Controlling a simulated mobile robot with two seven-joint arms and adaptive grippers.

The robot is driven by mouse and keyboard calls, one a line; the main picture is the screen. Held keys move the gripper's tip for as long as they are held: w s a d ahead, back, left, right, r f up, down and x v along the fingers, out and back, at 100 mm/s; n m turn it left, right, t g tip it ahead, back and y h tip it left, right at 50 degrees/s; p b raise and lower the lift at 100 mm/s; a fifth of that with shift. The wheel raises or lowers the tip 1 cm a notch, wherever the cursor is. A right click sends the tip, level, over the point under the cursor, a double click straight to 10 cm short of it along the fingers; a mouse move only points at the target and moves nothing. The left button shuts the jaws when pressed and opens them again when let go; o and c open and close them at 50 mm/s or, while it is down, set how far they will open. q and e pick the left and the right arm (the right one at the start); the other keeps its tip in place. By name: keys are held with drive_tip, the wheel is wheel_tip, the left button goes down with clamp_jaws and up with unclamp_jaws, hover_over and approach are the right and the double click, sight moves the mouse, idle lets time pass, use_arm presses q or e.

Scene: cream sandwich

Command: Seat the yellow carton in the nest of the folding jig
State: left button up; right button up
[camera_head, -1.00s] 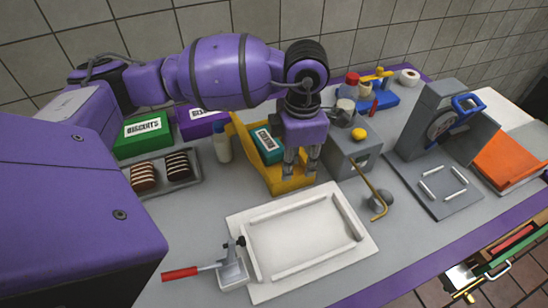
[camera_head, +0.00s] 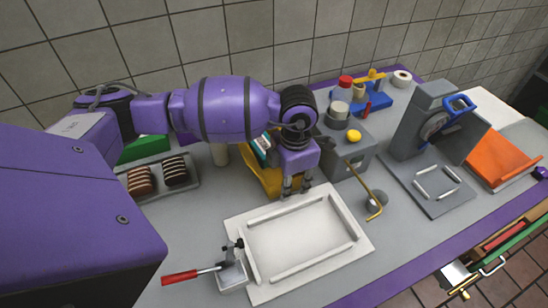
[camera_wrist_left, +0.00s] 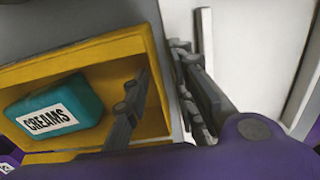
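The yellow carton (camera_head: 262,182) is an open box on the grey worktop, behind a white railed board, partly hidden by my left arm. A teal CREAMS pack (camera_wrist_left: 58,107) lies inside it, seen in the left wrist view. My left gripper (camera_head: 297,187) points down at the carton's right side. In the wrist view one finger is inside the carton and the other outside, around its side wall (camera_wrist_left: 156,70), with a gap between the fingers. What looks like the folding jig is a grey base (camera_head: 421,192) with white rails and a raised blue-handled plate. My right gripper is out of view.
The white railed board (camera_head: 300,243) lies in front of the carton, with a red-handled tool (camera_head: 190,275) at its left. A grey box (camera_head: 340,155) stands right of the gripper, with a bent gold rod (camera_head: 367,187). Sandwich biscuits sit in a tray (camera_head: 196,188) at left.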

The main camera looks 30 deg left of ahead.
use_arm(q)
drive_tip(key=shift+c, duration=0.2)
clamp_jaws()
drive_tip(key=shift+r, duration=0.15)
